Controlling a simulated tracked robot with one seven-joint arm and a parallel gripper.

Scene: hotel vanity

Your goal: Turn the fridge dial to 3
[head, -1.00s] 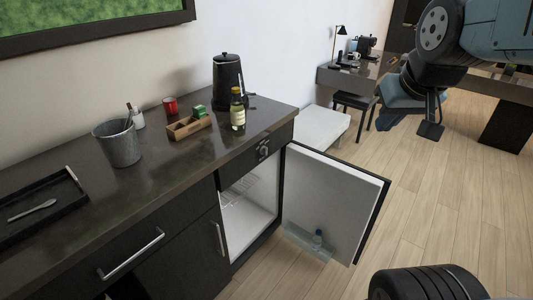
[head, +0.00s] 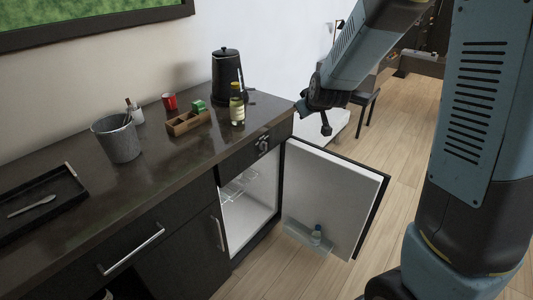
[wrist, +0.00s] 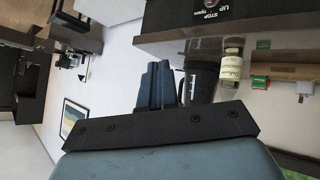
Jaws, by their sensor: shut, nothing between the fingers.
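In the wrist view my shut fingers (wrist: 162,86) show in the middle. At the top there, a dark panel (wrist: 190,14) carries white lettering including STOP, cut off by the frame edge.
The fridge door (head: 332,195) stands wide open to the right, with a small bottle (head: 316,235) in its shelf. On the counter (head: 185,165) stand a kettle (head: 226,78), a green-yellow bottle (head: 237,105) and a wooden box (head: 187,122), near the dial's edge.

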